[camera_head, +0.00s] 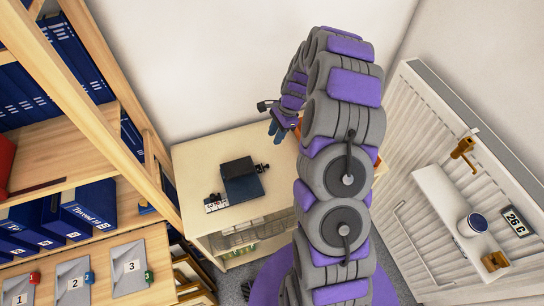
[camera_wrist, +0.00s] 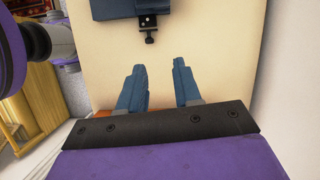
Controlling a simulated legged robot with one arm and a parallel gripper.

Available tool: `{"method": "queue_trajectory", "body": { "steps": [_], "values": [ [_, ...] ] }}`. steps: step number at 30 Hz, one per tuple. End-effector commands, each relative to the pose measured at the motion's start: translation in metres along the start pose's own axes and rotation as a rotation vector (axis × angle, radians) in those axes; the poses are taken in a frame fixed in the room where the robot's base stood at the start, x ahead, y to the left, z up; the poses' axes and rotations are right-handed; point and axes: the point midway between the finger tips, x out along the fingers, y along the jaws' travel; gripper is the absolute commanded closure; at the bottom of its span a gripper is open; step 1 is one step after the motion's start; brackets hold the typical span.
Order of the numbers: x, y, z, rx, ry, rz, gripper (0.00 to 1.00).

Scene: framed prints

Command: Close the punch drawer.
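A low cream cabinet (camera_head: 190,160) stands against the wall. On its top is a dark blue boxy device (camera_head: 241,182) with a black knob; its edge and knob also show at the top of the wrist view (camera_wrist: 150,22). I cannot tell for certain which part is the punch drawer. An orange-brown edge shows behind my arm at the cabinet's right side, and a bit of it shows by the left finger in the wrist view. My gripper (camera_wrist: 158,88) is over the cabinet top, its two blue fingers apart with nothing between them.
A small pale block (camera_head: 214,203) lies beside the device. Wooden shelves with blue binders (camera_head: 90,208) and several numbered grey trays (camera_head: 130,268) stand at left. A white radiator (camera_head: 405,205) with a small shelf, mug (camera_head: 472,224) and sign (camera_head: 516,221) is at right.

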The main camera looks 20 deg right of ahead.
Motion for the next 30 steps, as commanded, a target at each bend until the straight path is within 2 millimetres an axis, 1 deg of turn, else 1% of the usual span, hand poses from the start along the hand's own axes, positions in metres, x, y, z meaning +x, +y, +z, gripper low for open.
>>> {"method": "queue_trajectory", "body": {
  "steps": [1, 3, 6, 10, 15, 18, 21, 23, 26, 30],
  "values": [
    [-0.008, -0.002, 0.013, -0.007, 0.03, 0.0, 0.62],
    [-0.013, -0.003, 0.028, -0.002, 0.069, 0.003, 0.57],
    [-0.018, 0.001, 0.046, 0.015, 0.132, 0.009, 0.57],
    [-0.023, 0.007, 0.057, 0.046, 0.221, 0.002, 0.57],
    [-0.028, 0.017, 0.055, 0.086, 0.302, -0.003, 0.57],
    [-0.03, 0.02, 0.053, 0.1, 0.327, -0.009, 0.57],
    [-0.028, 0.02, 0.05, 0.106, 0.334, -0.011, 0.57],
    [-0.023, 0.021, 0.049, 0.107, 0.335, -0.011, 0.57],
    [-0.01, 0.021, 0.046, 0.106, 0.334, -0.009, 0.57],
    [0.015, 0.022, 0.04, 0.105, 0.334, -0.006, 0.57]
  ]
}}
